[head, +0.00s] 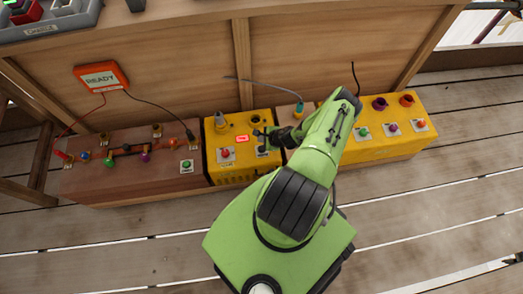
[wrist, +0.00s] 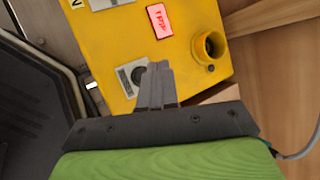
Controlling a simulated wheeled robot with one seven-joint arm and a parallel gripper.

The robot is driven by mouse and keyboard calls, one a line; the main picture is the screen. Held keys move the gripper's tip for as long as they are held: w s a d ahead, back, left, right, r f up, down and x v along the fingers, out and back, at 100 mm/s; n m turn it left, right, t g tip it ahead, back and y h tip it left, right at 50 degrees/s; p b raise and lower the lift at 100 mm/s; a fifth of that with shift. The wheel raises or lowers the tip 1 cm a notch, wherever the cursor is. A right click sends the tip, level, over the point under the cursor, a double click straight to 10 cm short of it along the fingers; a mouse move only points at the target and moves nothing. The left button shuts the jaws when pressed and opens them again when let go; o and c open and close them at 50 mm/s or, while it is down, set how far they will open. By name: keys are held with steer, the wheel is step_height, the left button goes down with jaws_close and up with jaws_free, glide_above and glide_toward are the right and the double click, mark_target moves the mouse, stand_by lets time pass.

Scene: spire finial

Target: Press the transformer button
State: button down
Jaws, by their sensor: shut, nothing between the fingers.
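The middle yellow box (head: 238,172) carries a red button (head: 225,153) on a pale plate and a small red-lit display (head: 242,138). The display also shows in the wrist view (wrist: 159,21). My gripper (head: 262,137) is shut and empty over the right part of this box. In the wrist view its fingertips (wrist: 158,72) lie beside a dark round control (wrist: 138,76) on a grey plate and partly cover that plate. I cannot tell whether they touch it. The red button is not seen in the wrist view. No readable label names the transformer.
A brown box (head: 130,180) with several buttons and cables stands left. Another yellow box (head: 385,145) with green, purple and orange buttons stands right. An orange meter reading READY (head: 101,77) is on the wooden wall (head: 170,50) behind. The plank floor (head: 110,250) in front is clear.

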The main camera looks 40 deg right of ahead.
mark_target(262, 144)
step_height(262, 144, down, 3)
steer(key=shift+f+b, duration=0.1)
steer(key=shift+b, duration=0.8)
steer(key=shift+f+p, duration=0.35)
steer(key=shift+f, duration=0.65)
stand_by(0.3)
steer(key=shift+f, duration=0.4)
steer(key=shift+f, duration=0.4)
stand_by(0.5)
steer(key=shift+r+p, duration=0.7)
steer(key=shift+r, duration=0.15)
steer(key=shift+r, duration=0.1)
